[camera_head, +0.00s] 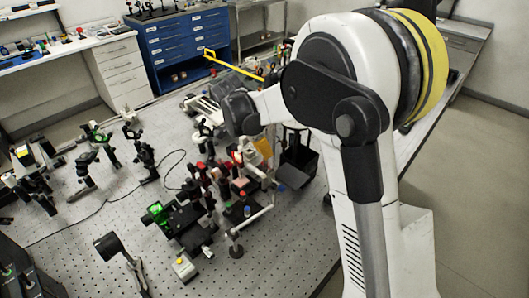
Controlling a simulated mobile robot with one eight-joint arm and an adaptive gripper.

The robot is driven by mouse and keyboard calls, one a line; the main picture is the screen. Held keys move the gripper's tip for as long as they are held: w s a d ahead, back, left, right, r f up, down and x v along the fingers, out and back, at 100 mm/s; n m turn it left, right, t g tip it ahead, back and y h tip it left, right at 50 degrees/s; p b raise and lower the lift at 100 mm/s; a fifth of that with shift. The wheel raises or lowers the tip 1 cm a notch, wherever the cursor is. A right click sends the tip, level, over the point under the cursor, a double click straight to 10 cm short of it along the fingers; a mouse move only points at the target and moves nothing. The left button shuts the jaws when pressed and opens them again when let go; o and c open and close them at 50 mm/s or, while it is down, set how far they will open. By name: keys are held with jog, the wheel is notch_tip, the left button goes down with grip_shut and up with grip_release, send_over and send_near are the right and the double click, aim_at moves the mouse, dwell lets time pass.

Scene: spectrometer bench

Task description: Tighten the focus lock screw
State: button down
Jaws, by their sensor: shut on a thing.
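A cluster of small optical parts with red, green and blue details (240,190) stands on the perforated bench top (110,235), below my arm. I cannot make out the focus lock screw among these parts. My arm comes in from the upper right, and its dark grey joint (240,112) is above the far side of the cluster. I cannot pick out my gripper or its fingers. The lower end of the arm blends into the crowded parts, and my large white and black links cover the area to the right.
Several black posts and mounts (143,155) stand at the left of the bench. A device with a green display (155,209) and a small yellow and white box (184,267) are near the front. A blue drawer cabinet (190,45) is behind.

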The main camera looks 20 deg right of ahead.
jog(key=m+g, duration=0.2)
jog(key=m, duration=0.3)
jog(key=shift+m, duration=0.3)
dwell(0.4)
jog(key=c, duration=1.4)
grip_release()
jog(key=shift+d, duration=0.15)
jog(key=v, duration=1.2)
jog(key=shift+w, duration=0.25)
